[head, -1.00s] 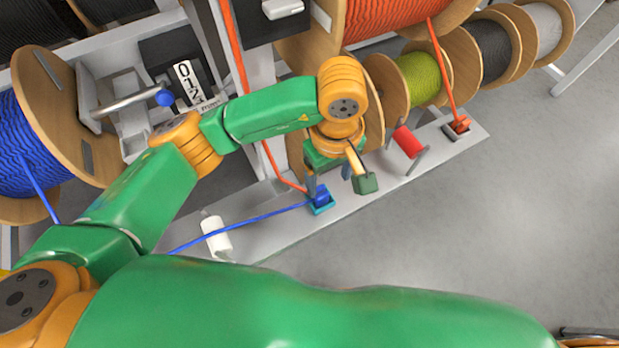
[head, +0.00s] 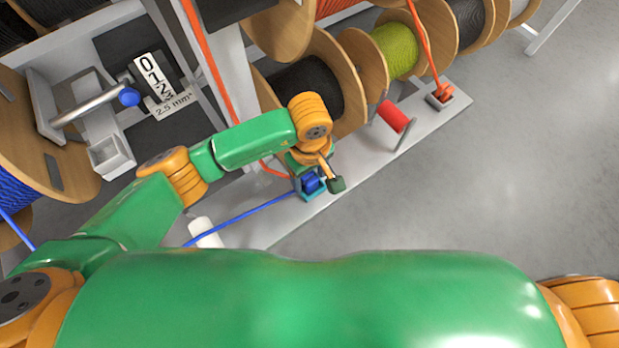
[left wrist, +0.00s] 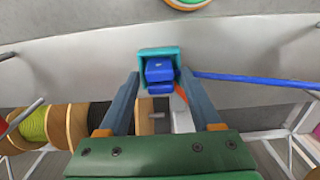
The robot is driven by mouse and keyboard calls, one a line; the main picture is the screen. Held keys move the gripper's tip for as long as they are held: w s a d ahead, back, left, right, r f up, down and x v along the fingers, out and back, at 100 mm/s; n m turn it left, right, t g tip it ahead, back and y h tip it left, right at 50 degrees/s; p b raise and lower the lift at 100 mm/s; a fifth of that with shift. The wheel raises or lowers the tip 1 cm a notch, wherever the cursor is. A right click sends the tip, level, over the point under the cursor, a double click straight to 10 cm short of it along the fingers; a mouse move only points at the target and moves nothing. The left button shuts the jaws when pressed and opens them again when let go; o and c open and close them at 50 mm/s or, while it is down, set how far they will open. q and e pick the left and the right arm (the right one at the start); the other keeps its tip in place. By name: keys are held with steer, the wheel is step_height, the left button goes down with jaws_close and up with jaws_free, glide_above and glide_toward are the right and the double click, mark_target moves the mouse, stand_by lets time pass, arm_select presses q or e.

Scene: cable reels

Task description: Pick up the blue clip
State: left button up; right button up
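The blue clip (head: 312,183) sits in a small teal holder (head: 318,197) on the pale bench rail, with a blue cable running from it to the left. My left gripper (head: 309,178) is right above it in the head view, partly hiding it. In the left wrist view the clip (left wrist: 160,72) lies between the tips of the left gripper (left wrist: 160,78), with the teal holder (left wrist: 158,51) around its far side. The fingers stand apart, one on each side, and a gap seems to show beside the clip. My right gripper is not in view.
A white roller (head: 205,232) lies left of the holder, by the blue cable (head: 245,214). Cable reels (head: 304,88) stand behind. The grey floor at right is clear.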

mark_target(309, 177)
arm_select(q)
jaws_close()
steer(key=shift+r, duration=0.1)
step_height(309, 177, up, 4)
steer(key=shift+w+f+p, duration=0.1)
steer(key=shift+p, duration=1.05)
steer(key=s+a+r+p, duration=0.1)
steer(key=s+r+p, duration=0.7)
steer(key=s, duration=0.6)
steer(key=shift+a+r, duration=0.15)
steer(key=shift+r, duration=0.35)
steer(key=shift+r+p, duration=0.75)
steer(key=shift+r, duration=1.8)
